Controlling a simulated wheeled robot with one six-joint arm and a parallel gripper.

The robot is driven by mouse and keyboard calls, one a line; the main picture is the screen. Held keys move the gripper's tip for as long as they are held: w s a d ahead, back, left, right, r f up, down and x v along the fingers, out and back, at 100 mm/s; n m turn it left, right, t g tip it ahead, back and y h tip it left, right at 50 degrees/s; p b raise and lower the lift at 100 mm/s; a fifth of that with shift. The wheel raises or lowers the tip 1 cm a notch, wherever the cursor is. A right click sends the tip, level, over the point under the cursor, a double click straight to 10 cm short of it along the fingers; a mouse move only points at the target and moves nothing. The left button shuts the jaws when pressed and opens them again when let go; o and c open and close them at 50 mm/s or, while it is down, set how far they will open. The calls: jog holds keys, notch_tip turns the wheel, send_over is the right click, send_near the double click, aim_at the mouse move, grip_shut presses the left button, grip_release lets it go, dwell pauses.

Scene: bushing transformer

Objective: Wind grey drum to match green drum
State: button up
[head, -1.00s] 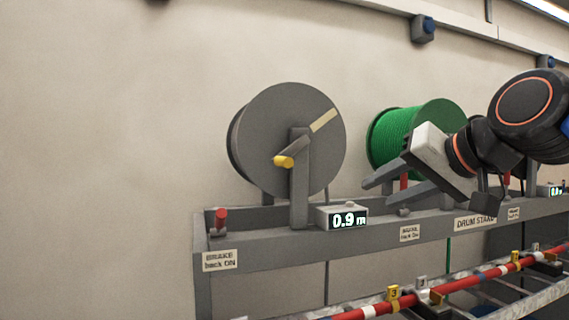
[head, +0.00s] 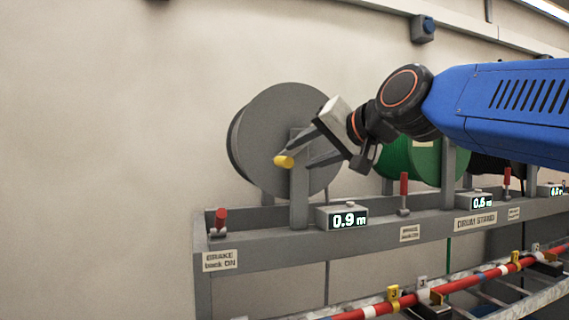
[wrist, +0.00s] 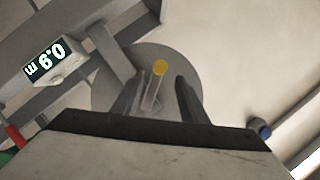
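The grey drum (head: 262,125) stands at the left end of the stand, and its display (head: 348,219) reads 0.9 m. Its crank has a yellow handle (head: 284,161), which also shows in the wrist view (wrist: 160,67) just beyond the fingertips and between their lines. My gripper (head: 309,150) is open in front of the drum, with nothing between its fingers (wrist: 158,88). The green drum (head: 412,158) is partly hidden behind my arm, and its display (head: 481,202) reads 0.6 m.
A red brake lever (head: 220,218) stands at the left end of the stand (head: 290,243), above a "BRAKE back ON" label. Another red lever (head: 404,190) stands before the green drum. A red cable (head: 470,283) runs along a tray below. The wall at left is clear.

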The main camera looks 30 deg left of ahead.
aim_at(277, 165)
jog(key=x, duration=0.9)
jog(key=shift+d, duration=0.1)
jog(key=shift+f, duration=0.1)
grip_shut()
